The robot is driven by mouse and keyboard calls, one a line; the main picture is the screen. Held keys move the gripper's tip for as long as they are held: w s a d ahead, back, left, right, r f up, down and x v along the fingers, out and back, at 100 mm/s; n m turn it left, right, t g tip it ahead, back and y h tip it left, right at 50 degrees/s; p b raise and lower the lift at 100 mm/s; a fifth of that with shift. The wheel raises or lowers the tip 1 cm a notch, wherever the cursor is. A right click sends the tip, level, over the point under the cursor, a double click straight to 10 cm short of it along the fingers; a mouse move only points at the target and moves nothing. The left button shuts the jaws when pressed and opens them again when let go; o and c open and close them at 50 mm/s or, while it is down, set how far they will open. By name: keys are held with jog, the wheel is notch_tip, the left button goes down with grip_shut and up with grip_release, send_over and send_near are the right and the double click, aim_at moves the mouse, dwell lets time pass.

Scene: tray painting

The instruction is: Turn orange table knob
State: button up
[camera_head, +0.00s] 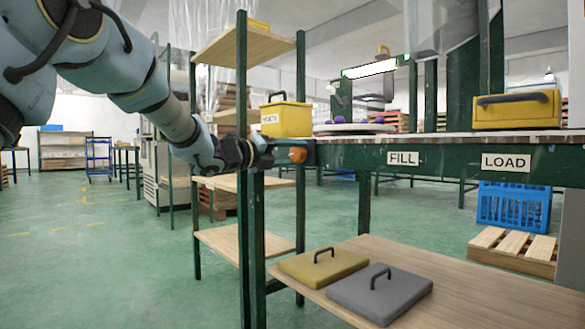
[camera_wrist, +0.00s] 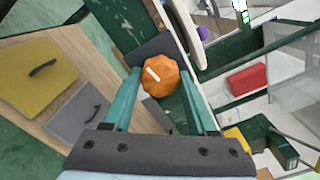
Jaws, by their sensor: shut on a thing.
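The orange knob (camera_head: 298,155) sits at the left end of the green table edge, beside the FILL and LOAD labels. My gripper (camera_head: 270,152) reaches it from the left and is shut on it. In the wrist view the orange knob (camera_wrist: 160,76) has a white mark pointing up and left. The two teal fingers of my gripper (camera_wrist: 160,82) lie on either side of the knob. The exact contact at the fingertips is partly hidden.
A green post (camera_head: 250,220) stands close by my arm. A yellow box (camera_head: 286,117) stands above the knob. Yellow (camera_head: 323,266) and grey (camera_head: 380,292) lids with handles lie on the lower wooden shelf. A yellow case (camera_head: 517,110) is on the tabletop at right.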

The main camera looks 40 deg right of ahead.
jog(key=shift+f+m+b, duration=0.2)
jog(key=shift+m+b, duration=0.6)
jog(key=shift+m, duration=0.1)
jog(key=shift+r, duration=0.1)
jog(key=o, duration=1.4)
jog(key=shift+c, duration=0.2)
jog(key=a+p, duration=0.3)
jog(key=a, duration=0.7)
jog(key=shift+w+a, duration=0.35)
jog(key=shift+a, duration=0.05)
